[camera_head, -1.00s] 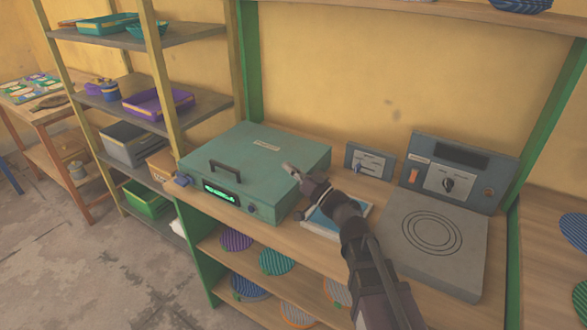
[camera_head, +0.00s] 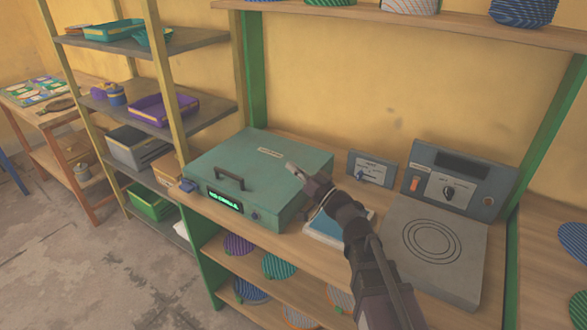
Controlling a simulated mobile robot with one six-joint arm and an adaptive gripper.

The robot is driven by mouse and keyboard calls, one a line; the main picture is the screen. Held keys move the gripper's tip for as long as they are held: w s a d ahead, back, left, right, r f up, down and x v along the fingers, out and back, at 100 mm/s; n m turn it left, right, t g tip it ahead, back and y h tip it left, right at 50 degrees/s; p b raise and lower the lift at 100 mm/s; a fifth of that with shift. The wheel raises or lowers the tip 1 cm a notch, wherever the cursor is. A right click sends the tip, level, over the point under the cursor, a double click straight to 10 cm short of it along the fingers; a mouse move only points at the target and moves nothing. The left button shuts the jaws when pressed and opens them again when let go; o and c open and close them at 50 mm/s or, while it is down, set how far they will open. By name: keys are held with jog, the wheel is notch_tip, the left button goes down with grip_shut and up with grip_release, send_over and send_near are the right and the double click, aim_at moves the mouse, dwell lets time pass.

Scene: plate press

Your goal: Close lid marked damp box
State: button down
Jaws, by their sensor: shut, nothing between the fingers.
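The damp box is a green box (camera_head: 228,167) on the wooden counter. Its flat lid lies level and looks down, with a small label (camera_head: 270,152) too small to read. A dark handle (camera_head: 229,178) and a lit green display (camera_head: 225,201) are at its front. My gripper (camera_head: 291,168) is shut and empty, over the right part of the lid, pointing up and left. I cannot tell whether its tips touch the lid. My wrist hides part of the box's right side.
A hotplate-like device (camera_head: 434,242) with a control panel (camera_head: 456,178) stands at the right. A small switch box (camera_head: 371,168) is at the back. A blue-and-white item (camera_head: 326,231) lies beside the box. Shelves (camera_head: 155,112) stand at the left.

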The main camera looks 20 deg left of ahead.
jog(key=w+r+b+v, duration=0.1)
jog(key=b+v, duration=0.1)
jog(key=v, duration=0.7)
jog(key=shift+d, duration=0.5)
jog(key=shift+s+f, duration=0.1)
jog(key=shift+s, duration=0.15)
